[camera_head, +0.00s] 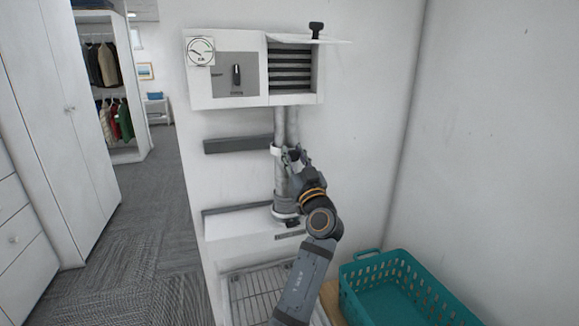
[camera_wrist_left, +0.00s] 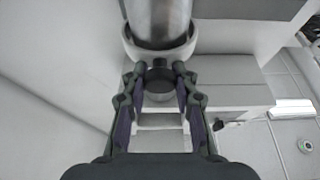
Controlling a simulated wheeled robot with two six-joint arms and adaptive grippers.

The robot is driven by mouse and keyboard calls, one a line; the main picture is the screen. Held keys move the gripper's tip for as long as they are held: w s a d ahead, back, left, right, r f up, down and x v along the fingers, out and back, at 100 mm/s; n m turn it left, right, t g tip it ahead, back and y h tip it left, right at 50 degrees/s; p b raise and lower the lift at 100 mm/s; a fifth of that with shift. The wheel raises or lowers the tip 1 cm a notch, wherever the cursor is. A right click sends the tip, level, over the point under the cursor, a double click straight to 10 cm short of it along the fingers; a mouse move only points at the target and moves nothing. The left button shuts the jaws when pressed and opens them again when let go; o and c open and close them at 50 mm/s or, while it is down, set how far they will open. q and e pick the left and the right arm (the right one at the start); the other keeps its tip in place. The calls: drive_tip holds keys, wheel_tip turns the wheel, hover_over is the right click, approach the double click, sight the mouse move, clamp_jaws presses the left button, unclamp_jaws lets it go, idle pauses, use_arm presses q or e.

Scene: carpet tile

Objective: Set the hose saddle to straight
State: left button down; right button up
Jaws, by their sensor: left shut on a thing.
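The grey hose (camera_head: 281,178) hangs down the wall below a white wall unit. A pale ring-like saddle (camera_head: 276,150) goes around it partway up; in the left wrist view the saddle (camera_wrist_left: 128,42) curves around the metallic hose (camera_wrist_left: 158,18). A dark round knob (camera_wrist_left: 160,88) sits at the saddle's near side. My left gripper (camera_head: 293,155) is at the saddle, and in the left wrist view its fingertips (camera_wrist_left: 160,72) are closed on the knob from both sides. The gripper hides part of the saddle and hose in the head view. My right gripper is not in view.
The white wall unit (camera_head: 226,98) has a gauge (camera_head: 201,51), a dial (camera_head: 236,75) and a slatted opening (camera_head: 290,68) under a raised flap. Grey wall strips (camera_head: 236,145) flank the hose. A wire rack (camera_head: 258,292) and teal basket (camera_head: 400,258) stand below. Open floor (camera_head: 150,220) lies left.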

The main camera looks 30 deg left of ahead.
use_arm(q)
drive_tip(key=shift+d, duration=0.1)
drive_tip(key=c, duration=1.5)
unclamp_jaws()
drive_tip(key=o, duration=0.5)
drive_tip(key=shift+w+d, duration=0.15)
drive_tip(key=shift+w, duration=0.05)
drive_tip(key=shift+c, duration=0.2)
drive_tip(key=shift+s+r, duration=0.1)
drive_tip(key=shift+r, duration=0.15)
wheel_tip(320, 180, up, 10)
drive_tip(key=shift+f, duration=0.25)
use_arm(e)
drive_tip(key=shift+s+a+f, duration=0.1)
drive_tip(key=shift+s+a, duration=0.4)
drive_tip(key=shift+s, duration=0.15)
use_arm(q)
drive_tip(key=shift+f, duration=0.1)
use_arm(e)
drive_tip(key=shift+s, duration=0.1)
